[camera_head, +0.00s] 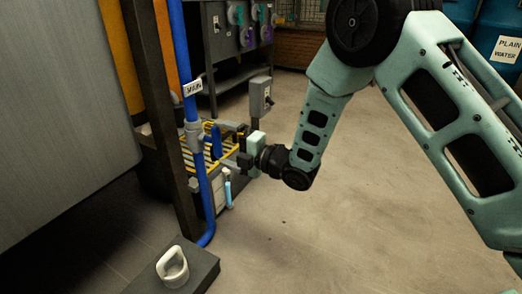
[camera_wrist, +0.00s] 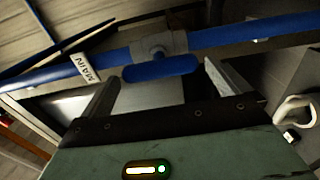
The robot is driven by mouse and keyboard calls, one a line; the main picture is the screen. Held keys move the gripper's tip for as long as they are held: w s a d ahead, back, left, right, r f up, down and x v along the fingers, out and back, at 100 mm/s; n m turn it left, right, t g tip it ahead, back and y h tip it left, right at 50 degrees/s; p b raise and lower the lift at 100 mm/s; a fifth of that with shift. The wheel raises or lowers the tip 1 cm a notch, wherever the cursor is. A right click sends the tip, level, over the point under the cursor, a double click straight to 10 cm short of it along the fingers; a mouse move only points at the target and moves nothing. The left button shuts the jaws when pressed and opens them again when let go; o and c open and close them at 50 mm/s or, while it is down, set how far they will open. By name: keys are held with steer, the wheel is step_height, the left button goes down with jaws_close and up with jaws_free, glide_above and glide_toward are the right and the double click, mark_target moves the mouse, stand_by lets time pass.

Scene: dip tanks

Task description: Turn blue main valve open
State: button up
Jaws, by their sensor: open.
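The blue main valve's handle (camera_head: 216,141) sits on a grey valve body (camera_head: 193,137) on a vertical blue pipe (camera_head: 178,45). A white MAIN tag (camera_head: 192,88) hangs on the pipe above it. In the wrist view the handle (camera_wrist: 160,68) lies roughly parallel to the pipe (camera_wrist: 240,36). My gripper (camera_head: 233,146) is open and faces the handle. How far the handle reaches between the fingers is hard to tell.
A dark post (camera_head: 160,110) and a large grey tank wall (camera_head: 60,100) stand left of the pipe. A grey switch box (camera_head: 260,96) stands behind my gripper. A grey block with a white ring handle (camera_head: 172,267) is in front. The floor at right is clear.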

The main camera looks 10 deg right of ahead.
steer(key=p+v, duration=0.3)
steer(key=v, duration=0.9)
steer(key=shift+s+d+p, duration=0.15)
steer(key=shift+s+p, duration=0.05)
steer(key=shift+p, duration=0.15)
steer(key=s+a+r+m+g+h+p, duration=0.25)
steer(key=r+m+h+p, duration=0.25)
steer(key=r+m+h, duration=0.4)
steer(key=s+d+r+m+g+h+p, duration=0.2)
steer(key=s+r+m+g, duration=0.15)
steer(key=s, duration=0.55)
steer(key=s+d+r+m+g+h+p, duration=0.15)
steer(key=s+r+m, duration=0.3)
steer(key=s, duration=0.45)
steer(key=s+d+r+m+g+h+p, duration=0.1)
steer(key=s+d+r+m+g+p, duration=0.25)
steer(key=s, duration=0.55)
step_height(320, 180, up, 36)
steer(key=a+p, duration=0.1)
steer(key=p, duration=3.5)
steer(key=shift+w, duration=0.2)
steer(key=shift+f+m, duration=0.15)
steer(key=shift+m, duration=0.1)
